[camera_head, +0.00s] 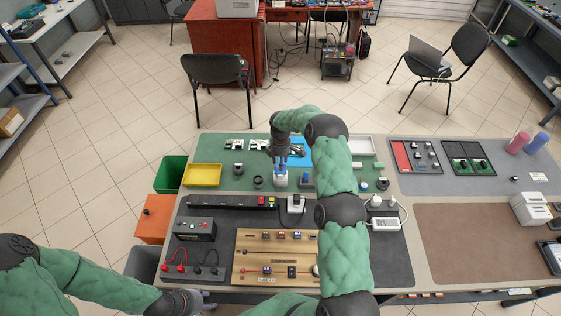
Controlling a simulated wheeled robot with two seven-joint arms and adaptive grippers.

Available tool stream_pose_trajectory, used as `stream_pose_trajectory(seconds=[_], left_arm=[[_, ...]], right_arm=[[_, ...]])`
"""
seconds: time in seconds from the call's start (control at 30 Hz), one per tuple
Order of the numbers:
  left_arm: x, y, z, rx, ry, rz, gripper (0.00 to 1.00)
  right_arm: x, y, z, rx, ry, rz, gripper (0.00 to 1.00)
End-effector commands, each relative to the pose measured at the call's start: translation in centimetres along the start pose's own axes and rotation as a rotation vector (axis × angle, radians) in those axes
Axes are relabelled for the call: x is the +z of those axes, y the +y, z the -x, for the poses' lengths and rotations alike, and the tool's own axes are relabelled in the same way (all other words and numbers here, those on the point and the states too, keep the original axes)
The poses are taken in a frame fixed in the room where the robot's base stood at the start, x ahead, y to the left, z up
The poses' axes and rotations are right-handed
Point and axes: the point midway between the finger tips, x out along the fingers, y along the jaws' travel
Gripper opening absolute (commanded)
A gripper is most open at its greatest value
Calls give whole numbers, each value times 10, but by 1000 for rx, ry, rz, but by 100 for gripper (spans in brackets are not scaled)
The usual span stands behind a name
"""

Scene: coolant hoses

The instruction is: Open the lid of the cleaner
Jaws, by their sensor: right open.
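My right arm reaches over the bench, and its gripper (281,164) points down with its bluish fingers open. The fingers are directly above a small white object (280,181) on the green mat, which may be the cleaner. I cannot tell whether they touch it, and its lid cannot be made out. My left gripper (203,300) is low at the front left edge of the bench, small and partly cut by the view, so its fingers are unclear.
A yellow tray (203,175) lies left on the green mat, and a white tray (361,145) lies behind my right arm. A wooden board (250,245) with connectors, a black power strip (232,202) and a black box (194,229) with red cables lie in front.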

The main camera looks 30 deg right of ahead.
Motion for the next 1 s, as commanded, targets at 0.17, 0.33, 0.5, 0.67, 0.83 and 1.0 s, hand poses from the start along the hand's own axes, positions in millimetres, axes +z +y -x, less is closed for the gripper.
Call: stream_pose_trajectory(seconds=[0.17,0.33,0.5,0.67,0.83,1.0], left_arm=[[0,0,0,0,0,0,40],[0,0,0,0,0,0,40],[0,0,0,0,0,0,40],[0,0,0,0,0,0,40],[0,-1,-3,0,0,0,40],[0,-4,-10,0,0,0,40]], right_arm=[[0,0,-3,0,0,0,42],[0,0,-3,0,0,0,36],[0,0,-3,-1,0,0,0],[0,0,-3,0,0,0,0],[0,-1,-3,11,-2,1,0],[0,-3,-2,48,-7,1,0]])
